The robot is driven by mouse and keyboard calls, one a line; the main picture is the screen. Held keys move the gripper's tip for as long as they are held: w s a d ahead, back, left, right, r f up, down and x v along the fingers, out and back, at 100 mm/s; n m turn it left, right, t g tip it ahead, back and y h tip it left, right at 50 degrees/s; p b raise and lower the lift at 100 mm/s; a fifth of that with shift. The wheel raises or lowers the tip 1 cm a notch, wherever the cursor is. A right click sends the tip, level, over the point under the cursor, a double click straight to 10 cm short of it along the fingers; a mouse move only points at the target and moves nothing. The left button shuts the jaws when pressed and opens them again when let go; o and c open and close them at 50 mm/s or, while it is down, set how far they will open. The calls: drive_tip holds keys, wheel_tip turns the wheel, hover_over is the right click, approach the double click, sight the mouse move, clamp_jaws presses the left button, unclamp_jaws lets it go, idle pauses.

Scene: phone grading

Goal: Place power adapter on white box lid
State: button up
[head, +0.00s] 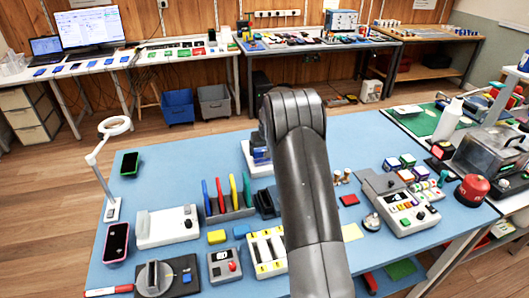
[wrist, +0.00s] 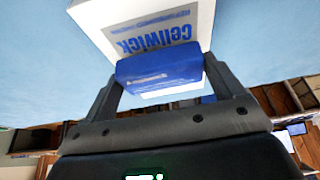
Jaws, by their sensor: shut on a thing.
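The power adapter appears to be the blue block with small pale lettering and a white part (wrist: 160,68) in the wrist view. My gripper (wrist: 163,78) is shut on it, one finger at each side. Beyond it is the white box (wrist: 90,14), whose lid bears a grey label with "Cellwick" in blue. The block overlaps the label's edge in the picture; I cannot tell whether it touches the lid. In the head view the white box (head: 249,163) stands left of my arm with the blue block (head: 260,154) at it.
The blue table (head: 190,155) is bare around the box's left side. A rack of coloured upright pieces (head: 229,198) stands in front of the box.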

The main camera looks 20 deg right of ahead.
drive_tip(key=shift+f, duration=0.7)
drive_tip(key=shift+f, duration=0.1)
drive_tip(key=o, duration=0.9)
